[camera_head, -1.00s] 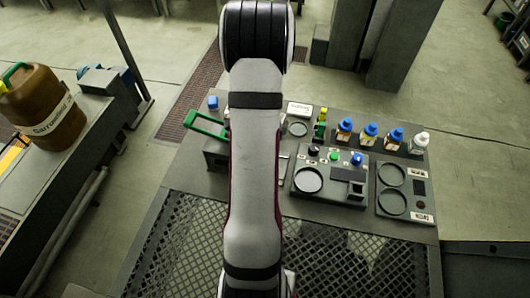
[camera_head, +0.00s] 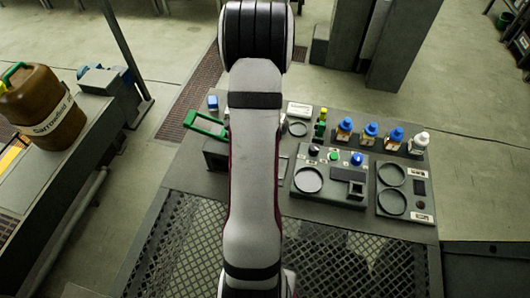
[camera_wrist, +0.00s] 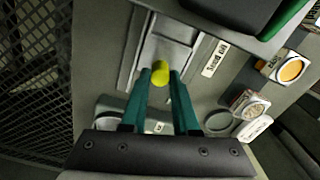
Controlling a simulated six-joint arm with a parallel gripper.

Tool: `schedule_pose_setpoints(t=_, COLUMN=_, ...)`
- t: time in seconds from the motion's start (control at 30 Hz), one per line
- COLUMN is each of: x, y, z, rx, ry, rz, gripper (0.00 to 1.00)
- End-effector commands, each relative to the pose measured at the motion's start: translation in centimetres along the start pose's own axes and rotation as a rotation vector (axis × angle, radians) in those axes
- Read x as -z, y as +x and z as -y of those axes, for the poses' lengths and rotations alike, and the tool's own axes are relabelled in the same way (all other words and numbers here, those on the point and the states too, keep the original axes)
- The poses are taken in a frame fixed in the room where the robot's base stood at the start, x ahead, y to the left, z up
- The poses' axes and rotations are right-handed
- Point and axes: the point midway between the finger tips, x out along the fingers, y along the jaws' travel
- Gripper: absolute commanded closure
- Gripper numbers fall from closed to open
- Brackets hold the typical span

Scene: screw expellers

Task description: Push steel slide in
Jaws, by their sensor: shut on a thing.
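The steel slide (camera_wrist: 167,53) shows in the wrist view as a flat grey plate lying between two rails. A round yellow knob (camera_wrist: 160,76) is at its near end. My gripper (camera_wrist: 160,84) has two teal fingers, one on each side of the yellow knob, and is shut on it. The fingers hide part of the knob and of the surface below it. In the head view my arm hides my gripper and most of the slide's area.
A green-handled part (camera_head: 206,124) stands left of my arm; its dark body also shows at the wrist view's top right. A control box (camera_head: 330,178) and round-dished panel (camera_head: 405,190) sit at right.

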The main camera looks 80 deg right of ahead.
Motion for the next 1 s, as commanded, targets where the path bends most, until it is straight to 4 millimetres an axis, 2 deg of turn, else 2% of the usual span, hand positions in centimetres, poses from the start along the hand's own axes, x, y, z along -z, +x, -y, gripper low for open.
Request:
schedule_pose_setpoints(t=0.27, x=-3.8, y=-0.1, z=1.1, rx=0.002, ry=-0.002, rz=0.001, gripper=1.0)
schedule_pose_setpoints(t=0.57, x=-4.3, y=-0.1, z=1.2, rx=0.003, ry=0.001, rz=0.002, gripper=1.0)
schedule_pose_setpoints(t=0.6, x=-4.3, y=-0.1, z=1.2, rx=0.003, ry=0.001, rz=0.002, gripper=0.7)
schedule_pose_setpoints(t=0.77, x=-4.2, y=-0.1, z=1.2, rx=0.002, ry=0.0, rz=0.001, gripper=0.41)
schedule_pose_setpoints(t=1.0, x=-4.2, y=0.0, z=1.1, rx=0.001, ry=0.0, rz=0.001, gripper=0.41)
